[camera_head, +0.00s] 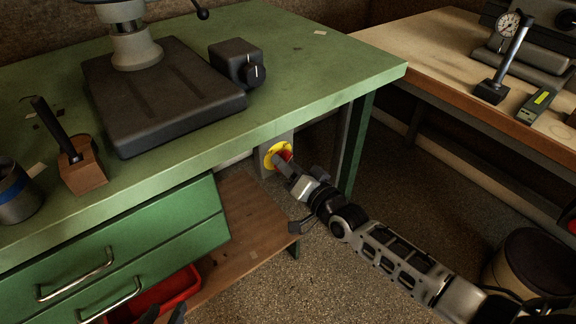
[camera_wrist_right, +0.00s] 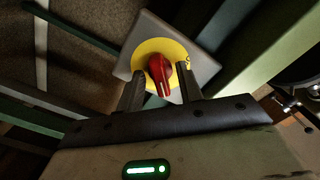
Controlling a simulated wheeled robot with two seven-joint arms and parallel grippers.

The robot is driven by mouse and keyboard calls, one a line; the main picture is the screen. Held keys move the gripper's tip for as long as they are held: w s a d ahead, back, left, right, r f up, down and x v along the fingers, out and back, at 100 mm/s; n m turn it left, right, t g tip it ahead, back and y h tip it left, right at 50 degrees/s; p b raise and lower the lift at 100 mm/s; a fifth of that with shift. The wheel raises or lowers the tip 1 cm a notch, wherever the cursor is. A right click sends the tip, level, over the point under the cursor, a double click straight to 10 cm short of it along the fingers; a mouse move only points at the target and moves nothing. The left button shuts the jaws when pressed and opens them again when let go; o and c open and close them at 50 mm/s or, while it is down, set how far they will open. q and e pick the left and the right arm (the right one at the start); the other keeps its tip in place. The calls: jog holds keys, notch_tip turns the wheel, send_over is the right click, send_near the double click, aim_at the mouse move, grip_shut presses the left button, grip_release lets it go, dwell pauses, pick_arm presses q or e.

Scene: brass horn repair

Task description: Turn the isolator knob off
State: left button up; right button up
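The isolator is a grey box (camera_head: 268,165) with a yellow disc (camera_head: 270,155) and a red knob (camera_head: 284,155), under the green bench's right end. In the right wrist view the red knob (camera_wrist_right: 160,72) sits on the yellow disc (camera_wrist_right: 145,50), its grip pointing down the picture and tilted slightly. My right gripper (camera_wrist_right: 160,88) is open, one finger on each side of the knob, with visible gaps. In the head view my right gripper (camera_head: 283,164) partly covers the knob. Two dark fingertips of my left gripper (camera_head: 163,314) show apart at the bottom edge; nothing shows between them.
The green bench (camera_head: 300,50) overhangs the isolator, with a green leg (camera_head: 358,145) to its right. A wooden shelf (camera_head: 250,215) and green drawers (camera_head: 120,250) lie left of my right arm. A red tray (camera_head: 180,288) is near my left gripper. A bin (camera_head: 530,262) stands lower right.

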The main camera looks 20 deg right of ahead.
grip_shut()
pick_arm(q)
jog(key=shift+r, duration=0.1)
pick_arm(e)
jog(key=shift+n, duration=0.3)
pick_arm(q)
jog(key=shift+s+a+r+p, duration=0.15)
jog(key=shift+r+p, duration=0.15)
jog(key=shift+p, duration=1.1)
pick_arm(e)
jog(key=shift+d+r+n, duration=0.1)
jog(key=shift+d+n, duration=0.05)
jog(key=shift+n, duration=8.45)
grip_release()
